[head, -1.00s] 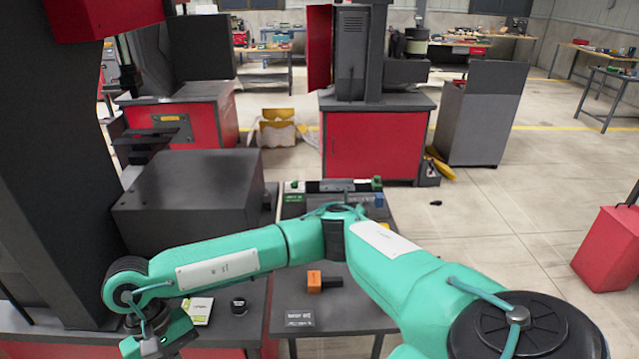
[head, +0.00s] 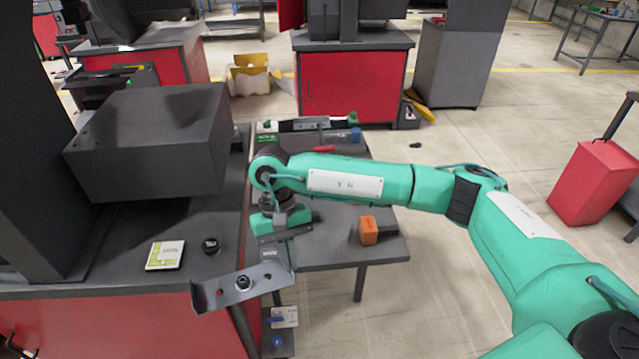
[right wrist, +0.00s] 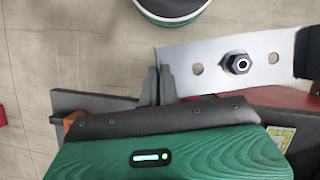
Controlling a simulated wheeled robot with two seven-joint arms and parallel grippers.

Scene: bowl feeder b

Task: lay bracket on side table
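The bracket (head: 243,286) is a grey metal strip with a bent-up end and a dark nut-like piece on it. My right gripper (head: 272,247) is shut on its right end and holds it in the air. In the head view it appears over the bench's front right corner, beside the side table. The right wrist view shows the bracket (right wrist: 214,62) between the fingertips (right wrist: 158,85). The side table (head: 328,243) is dark grey, right of the bench, with a bare stretch near its front. My left gripper is not in view.
An orange-and-black block (head: 369,231) lies at the side table's front right. Several items, including a red-handled tool (head: 325,149), lie at its back. The bench (head: 120,262) carries a large dark box (head: 150,140), a green-and-white card (head: 165,255) and a small black round thing (head: 211,245).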

